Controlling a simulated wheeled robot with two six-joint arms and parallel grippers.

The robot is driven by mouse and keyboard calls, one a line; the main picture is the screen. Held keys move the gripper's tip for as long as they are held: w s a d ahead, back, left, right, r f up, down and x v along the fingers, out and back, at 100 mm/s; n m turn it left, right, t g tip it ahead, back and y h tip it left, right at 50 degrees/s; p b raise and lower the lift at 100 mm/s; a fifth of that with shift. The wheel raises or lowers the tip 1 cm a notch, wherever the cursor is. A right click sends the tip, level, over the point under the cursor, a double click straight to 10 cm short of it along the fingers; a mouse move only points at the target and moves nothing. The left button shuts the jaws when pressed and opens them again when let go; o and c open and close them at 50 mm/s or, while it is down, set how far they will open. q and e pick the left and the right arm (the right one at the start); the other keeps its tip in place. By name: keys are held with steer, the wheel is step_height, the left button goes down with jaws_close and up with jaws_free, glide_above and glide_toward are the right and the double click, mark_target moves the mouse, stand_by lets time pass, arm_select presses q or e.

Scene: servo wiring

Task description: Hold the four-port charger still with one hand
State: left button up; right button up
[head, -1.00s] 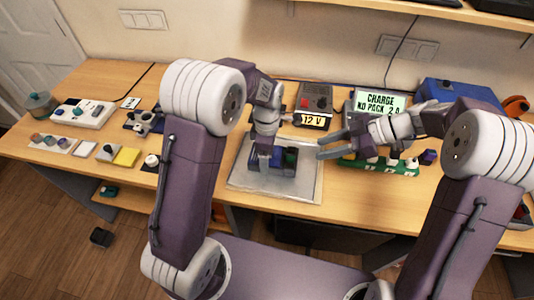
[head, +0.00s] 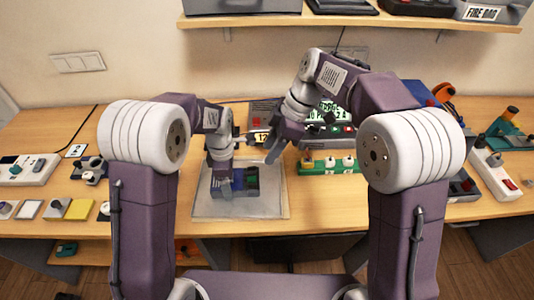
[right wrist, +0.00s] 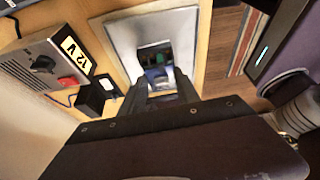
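A dark block with blue and green parts (head: 251,181) lies on a grey mat (head: 273,207); I take it to be the four-port charger, but its ports are too small to make out. It also shows in the right wrist view (right wrist: 155,56). My left gripper (head: 221,172) reaches down onto the block's left part; its fingertips are hard to see, and I cannot tell whether they are closed on it. My right gripper (head: 268,146) is open and empty, above and right of the block. Its spread fingers (right wrist: 162,84) point toward the block in the right wrist view.
A green strip with white knobs (head: 330,165) lies right of the mat. Behind stands a grey box labelled 12 V (right wrist: 45,62), with a charge display (head: 328,112) beside it. Switches and pads, including a yellow pad (head: 80,209), lie at left. A shelf (head: 350,20) hangs above.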

mark_target(252, 179)
steer(key=x, duration=1.1)
steer(key=shift+a+f, duration=0.25)
jaws_close()
